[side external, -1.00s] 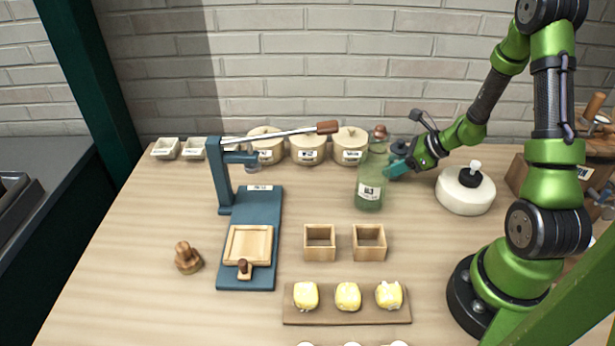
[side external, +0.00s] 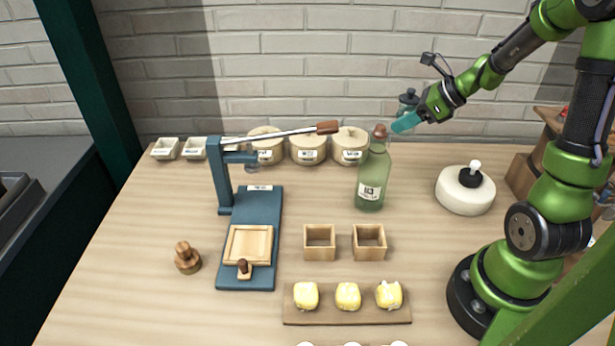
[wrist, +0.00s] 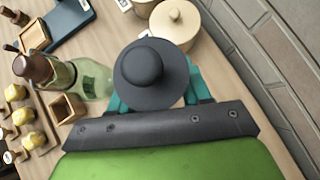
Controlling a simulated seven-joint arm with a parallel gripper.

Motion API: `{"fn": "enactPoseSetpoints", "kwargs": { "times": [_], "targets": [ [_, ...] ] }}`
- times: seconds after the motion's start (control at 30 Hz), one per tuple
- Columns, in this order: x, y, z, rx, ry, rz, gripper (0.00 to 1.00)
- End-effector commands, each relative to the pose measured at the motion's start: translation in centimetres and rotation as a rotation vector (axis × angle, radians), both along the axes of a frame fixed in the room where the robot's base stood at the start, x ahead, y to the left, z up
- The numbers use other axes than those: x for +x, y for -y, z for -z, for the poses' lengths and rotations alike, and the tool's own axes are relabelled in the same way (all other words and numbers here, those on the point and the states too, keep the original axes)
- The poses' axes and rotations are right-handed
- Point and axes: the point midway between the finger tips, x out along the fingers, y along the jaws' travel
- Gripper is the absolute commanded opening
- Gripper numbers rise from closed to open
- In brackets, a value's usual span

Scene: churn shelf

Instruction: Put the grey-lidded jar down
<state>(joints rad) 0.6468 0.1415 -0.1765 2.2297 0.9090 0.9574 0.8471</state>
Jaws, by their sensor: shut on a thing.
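The grey-lidded jar (side external: 408,101) is up in the air above the back of the table, behind and above the green bottle (side external: 372,175). My gripper (side external: 405,121) is shut on it, with teal fingers around it. In the wrist view the jar's round dark grey lid with its knob (wrist: 145,66) fills the middle, between the teal fingertips (wrist: 155,92). The lid hides most of the jar's body. In the side view the fingers and wrist cover part of it.
Several lidded cream pots (side external: 308,148) stand along the back wall. A white round container (side external: 465,190) stands at right. Table between bottle and container is bare.

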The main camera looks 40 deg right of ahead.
Motion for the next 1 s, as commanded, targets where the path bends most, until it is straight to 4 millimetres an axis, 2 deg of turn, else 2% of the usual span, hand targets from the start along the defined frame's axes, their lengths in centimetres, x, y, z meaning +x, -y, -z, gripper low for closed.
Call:
{"fn": "enactPoseSetpoints", "kwargs": {
  "times": [0.03, 0.2, 0.4, 0.53, 0.83, 0.97, 1.0],
  "targets": [
    [0.1, 0.1, -2.2, -0.011, 0.012, -0.003, 0.13],
    [0.1, 0.1, -8.2, -0.008, 0.009, -0.001, 0.13],
    [0.0, 0.0, -12.9, -0.005, 0.006, 0.0, 0.13],
    [0.0, 0.0, -15.2, -0.004, 0.005, 0.001, 0.13],
    [4.5, -5.2, -15.4, -0.009, -0.005, -0.2, 0.13],
    [7.0, -9.2, -15.7, -0.013, -0.007, -0.332, 0.13],
    [7.8, -10.7, -15.7, -0.014, -0.008, -0.378, 0.13]
  ]
}}
